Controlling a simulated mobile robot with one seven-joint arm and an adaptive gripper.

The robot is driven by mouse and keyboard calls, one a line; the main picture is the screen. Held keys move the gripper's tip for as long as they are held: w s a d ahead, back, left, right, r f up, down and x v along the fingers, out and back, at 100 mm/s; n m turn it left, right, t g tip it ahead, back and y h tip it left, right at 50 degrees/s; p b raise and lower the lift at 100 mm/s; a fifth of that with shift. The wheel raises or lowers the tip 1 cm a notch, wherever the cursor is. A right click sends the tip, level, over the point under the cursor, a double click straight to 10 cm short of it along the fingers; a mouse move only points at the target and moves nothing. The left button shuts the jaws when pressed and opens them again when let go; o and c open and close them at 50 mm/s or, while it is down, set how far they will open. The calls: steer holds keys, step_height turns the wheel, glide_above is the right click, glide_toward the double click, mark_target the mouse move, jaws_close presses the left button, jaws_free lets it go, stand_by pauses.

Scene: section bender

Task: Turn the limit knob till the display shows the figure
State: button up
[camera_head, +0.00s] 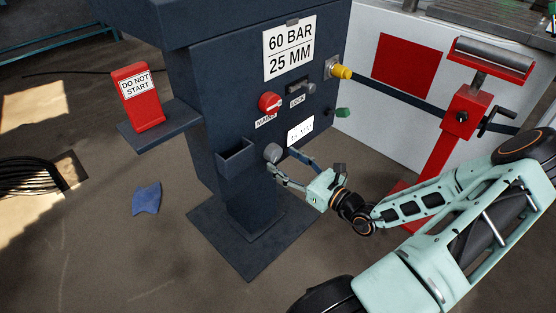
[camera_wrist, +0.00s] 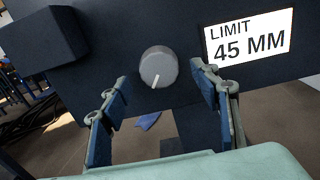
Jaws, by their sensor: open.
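The limit knob (camera_wrist: 158,68) is a round grey knob with a white pointer line, which points down and slightly left in the wrist view. It also shows on the dark blue cabinet in the head view (camera_head: 272,152). The limit display (camera_wrist: 249,38) to its right reads "LIMIT 45 MM"; in the head view the display (camera_head: 300,131) is too small to read surely. A white sign (camera_head: 289,48) above reads "60 BAR 25 MM". My gripper (camera_wrist: 162,100) is open, its two blue-padded fingers on either side of and below the knob in the wrist view, with no clear contact.
The red main switch (camera_head: 270,102) and a lock switch (camera_head: 300,87) sit above the knob. An open dark box (camera_head: 236,158) juts out left of it. A red "DO NOT START" block (camera_head: 137,97) stands on a side shelf. A red roller stand (camera_head: 458,120) is at right.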

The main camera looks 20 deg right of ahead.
mark_target(278, 156)
steer(key=shift+x, duration=1.55)
steer(key=shift+c, duration=0.4)
steer(key=c, duration=1.1)
steer(key=shift+n, duration=0.3)
steer(key=shift+r+n+p, duration=0.1)
steer(key=shift+n+p, duration=0.65)
steer(key=shift+n, duration=0.15)
steer(key=shift+d+n+p, duration=0.1)
steer(key=shift+n+p, duration=0.55)
steer(key=shift+n, duration=1.05)
